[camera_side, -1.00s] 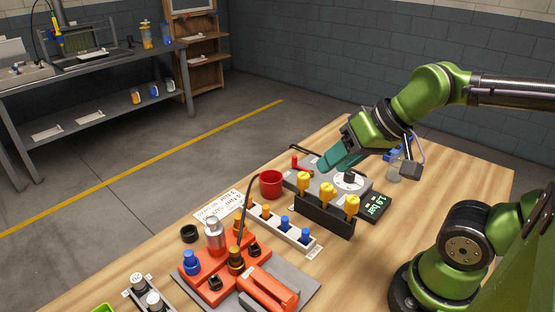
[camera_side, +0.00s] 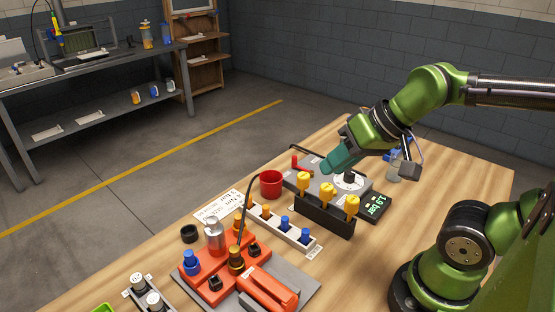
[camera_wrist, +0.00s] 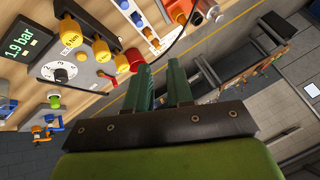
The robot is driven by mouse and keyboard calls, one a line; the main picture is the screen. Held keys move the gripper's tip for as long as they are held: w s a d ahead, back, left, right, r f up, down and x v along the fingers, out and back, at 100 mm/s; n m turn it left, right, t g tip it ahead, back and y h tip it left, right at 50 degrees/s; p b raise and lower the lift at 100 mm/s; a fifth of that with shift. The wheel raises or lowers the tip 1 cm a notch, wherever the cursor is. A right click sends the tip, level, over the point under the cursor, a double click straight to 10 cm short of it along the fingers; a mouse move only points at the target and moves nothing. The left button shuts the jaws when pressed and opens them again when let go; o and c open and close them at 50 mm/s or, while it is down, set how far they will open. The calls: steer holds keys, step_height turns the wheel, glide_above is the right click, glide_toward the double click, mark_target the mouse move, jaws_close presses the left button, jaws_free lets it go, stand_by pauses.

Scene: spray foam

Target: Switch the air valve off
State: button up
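The air valve shows as a red lever (camera_side: 297,164) at the far left end of a grey panel (camera_side: 325,187) on the wooden bench. In the wrist view the red lever (camera_wrist: 106,77) lies left of my fingers. My gripper (camera_side: 328,168) hangs above the panel, right of the lever and apart from it. In the wrist view my gripper's two teal fingers (camera_wrist: 160,66) stand apart with nothing between them. A pressure display (camera_side: 376,205) at the panel's right reads 1.9 bar. A white dial with a black knob (camera_wrist: 61,74) sits on the panel.
A black rack with yellow-topped tools (camera_side: 325,213) stands in front of the panel. A red cup (camera_side: 270,184) is left of it. A strip with blue and orange connectors (camera_side: 284,230) and an orange fixture (camera_side: 262,283) are nearer. Bare bench (camera_side: 450,180) lies to the right.

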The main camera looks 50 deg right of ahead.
steer(key=w+f+g, duration=0.2)
steer(key=f, duration=0.1)
steer(key=shift+w+n, duration=0.3)
steer(key=shift+w, duration=0.05)
jaws_close()
steer(key=w+d+f+h, duration=0.3)
steer(key=w+d+h, duration=0.1)
steer(key=w, duration=0.6)
steer(key=w+d+f+g+h, duration=0.1)
steer(key=w+d+f+h, duration=0.2)
steer(key=w, duration=0.6)
steer(key=shift+w+d+f+h, duration=0.35)
steer(key=shift+f+h, duration=0.15)
steer(key=shift+h, duration=0.2)
